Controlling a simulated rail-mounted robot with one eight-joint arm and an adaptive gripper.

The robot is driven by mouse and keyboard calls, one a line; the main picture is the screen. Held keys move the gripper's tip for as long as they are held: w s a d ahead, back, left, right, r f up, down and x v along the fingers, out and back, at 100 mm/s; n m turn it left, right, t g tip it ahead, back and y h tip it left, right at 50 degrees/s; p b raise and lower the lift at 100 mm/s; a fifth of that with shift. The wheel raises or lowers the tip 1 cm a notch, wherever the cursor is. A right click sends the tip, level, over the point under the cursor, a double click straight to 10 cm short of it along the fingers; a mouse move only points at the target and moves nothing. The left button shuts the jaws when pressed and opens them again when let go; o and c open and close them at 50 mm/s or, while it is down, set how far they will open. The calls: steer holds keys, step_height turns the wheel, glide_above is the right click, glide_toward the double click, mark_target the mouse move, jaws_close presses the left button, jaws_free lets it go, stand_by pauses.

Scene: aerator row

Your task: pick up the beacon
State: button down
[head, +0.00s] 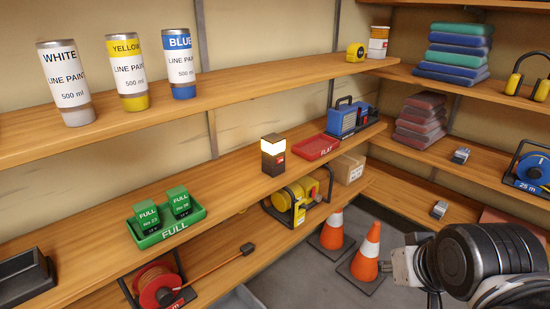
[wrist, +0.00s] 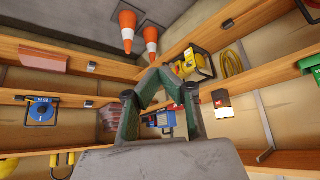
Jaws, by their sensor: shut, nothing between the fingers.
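The beacon (head: 273,160) is a small dark brown box with a glowing pale top and a small red label. It stands upright on the middle wooden shelf, between the green FULL tray and the red FLAT tray. In the wrist view the beacon (wrist: 222,103) is right of the fingers, its lit part visible. My gripper (wrist: 158,73) is shut and empty, with its fingers together, apart from the beacon. In the head view my dark arm fills the lower right, and the fingertips cannot be made out there.
The green FULL tray (head: 196,221) holds two green blocks. The red FLAT tray (head: 328,139) and a blue device (head: 352,119) stand right of the beacon. Paint cans line the shelf above. Orange cones (head: 368,252) stand on the floor.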

stand_by(0.3)
steer(key=c, duration=0.8)
jaws_free()
steer(key=shift+o, duration=0.2)
steer(key=w+a+r+n+y+p, duration=0.1)
steer(key=w+a+r, duration=0.1)
steer(key=w, duration=0.3)
steer(key=w+a+r+n+y+p, duration=0.1)
steer(key=w+a+r+n+y, duration=0.15)
steer(key=w, duration=0.25)
steer(key=n+t+y+p, duration=0.2)
steer(key=n+y+p, duration=0.1)
steer(key=n+y, duration=0.3)
glide_toward(273, 152)
steer(key=w+d+f, duration=0.1)
steer(key=w+d, duration=0.1)
steer(key=shift+m, duration=0.25)
steer(key=x, duration=1.3)
steer(key=shift+w, duration=0.15)
